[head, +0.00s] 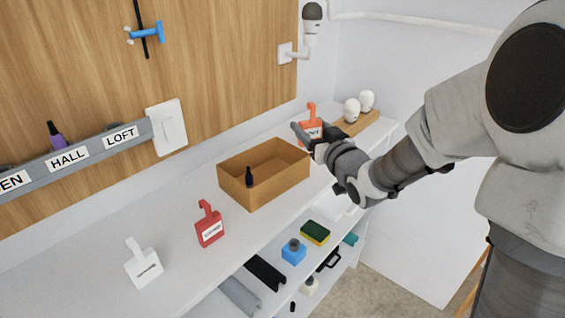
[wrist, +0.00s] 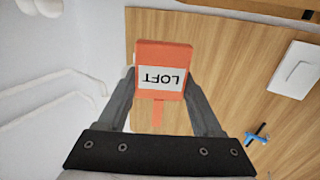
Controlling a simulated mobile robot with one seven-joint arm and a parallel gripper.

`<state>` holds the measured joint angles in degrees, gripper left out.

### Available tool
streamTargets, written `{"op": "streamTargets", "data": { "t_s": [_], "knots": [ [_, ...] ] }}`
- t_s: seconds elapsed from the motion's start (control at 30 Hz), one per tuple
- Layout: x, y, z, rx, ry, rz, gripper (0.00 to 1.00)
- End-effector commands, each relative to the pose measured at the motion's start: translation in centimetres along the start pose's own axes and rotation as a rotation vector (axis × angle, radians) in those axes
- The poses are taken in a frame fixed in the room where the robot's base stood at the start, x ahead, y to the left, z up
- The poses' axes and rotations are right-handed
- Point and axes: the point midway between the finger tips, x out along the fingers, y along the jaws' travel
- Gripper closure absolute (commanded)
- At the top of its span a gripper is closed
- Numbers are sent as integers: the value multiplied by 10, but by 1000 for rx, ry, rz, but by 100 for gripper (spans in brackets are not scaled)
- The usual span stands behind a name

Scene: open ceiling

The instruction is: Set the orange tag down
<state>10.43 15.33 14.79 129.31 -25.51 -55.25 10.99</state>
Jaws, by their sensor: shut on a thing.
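The orange tag (head: 311,127) is a flat block with a narrow neck and a white label, which reads LOFT in the wrist view (wrist: 162,55). My gripper (head: 304,134) is shut on it; in the wrist view its two fingers (wrist: 161,78) press the tag's sides. The label looks upside down there, with the neck pointing toward the gripper's palm. The tag is at the far end of the white shelf (head: 110,225), behind the brown box. My gripper hides its lower part in the head view, so I cannot tell whether it touches the shelf.
An open brown box (head: 285,188) with a dark bottle (head: 249,177) stands nearby. White bulbs (head: 352,110) stand on a wooden board (head: 366,124). A red tag (head: 209,228) and a white tag (head: 144,268) stand nearer. A grey wall rail (head: 100,143) has labels HALL and LOFT.

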Motion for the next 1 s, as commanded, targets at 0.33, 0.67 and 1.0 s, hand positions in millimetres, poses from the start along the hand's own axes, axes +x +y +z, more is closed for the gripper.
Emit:
{"op": "streamTargets", "data": {
  "t_s": [0.33,0.67,1.0],
  "knots": [
    [26,-48,33,1,1,0,88],
    [27,-49,71,2,-3,2,88],
    [26,-48,74,-1,2,3,88]
  ]
}}
